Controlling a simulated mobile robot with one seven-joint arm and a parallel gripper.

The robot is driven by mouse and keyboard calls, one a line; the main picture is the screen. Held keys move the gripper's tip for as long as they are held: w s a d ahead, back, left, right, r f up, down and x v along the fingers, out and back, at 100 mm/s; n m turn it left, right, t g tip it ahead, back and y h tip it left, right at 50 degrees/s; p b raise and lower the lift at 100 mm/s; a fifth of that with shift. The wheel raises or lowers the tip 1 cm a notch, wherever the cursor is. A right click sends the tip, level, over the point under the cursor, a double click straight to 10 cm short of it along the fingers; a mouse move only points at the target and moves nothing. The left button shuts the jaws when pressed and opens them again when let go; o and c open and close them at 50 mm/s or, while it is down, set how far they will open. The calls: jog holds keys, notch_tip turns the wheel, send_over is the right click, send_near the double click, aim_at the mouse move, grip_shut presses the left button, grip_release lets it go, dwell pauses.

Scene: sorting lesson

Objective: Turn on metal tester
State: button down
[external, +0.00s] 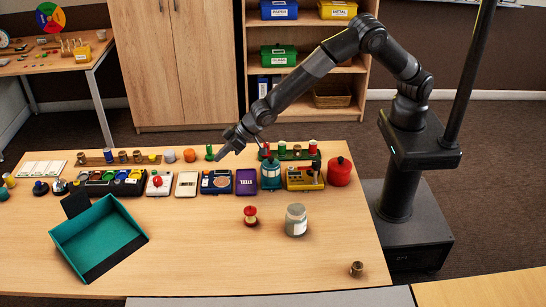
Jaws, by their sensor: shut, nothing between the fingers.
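My gripper (221,155) is shut and empty. It points down and to the left above the back part of the wooden table (190,240), near a small green peg-like piece (209,153). Several devices stand in a row below it. One is a dark blue box with a pale label (215,182), almost directly under my gripper. A white box with a red dome (158,183) stands further left, and a yellow device (302,178) further right. I cannot read which one is the metal tester.
A teal open tray (130,232) lies at the front left. A red spool (250,216), a grey lidded jar (296,219) and a small brass piece (357,268) stand on the front half. A red pot (339,171) stands back right. The front middle is clear.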

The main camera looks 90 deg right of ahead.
send_over(202, 184)
jog(key=s+d, duration=0.1)
jog(key=s, duration=0.2)
notch_tip(202, 184, down, 5)
jog(key=shift+w+f, duration=0.1)
jog(key=shift+a+f, duration=0.2)
jog(key=shift+f, duration=1.5)
jog(key=shift+a, duration=0.1)
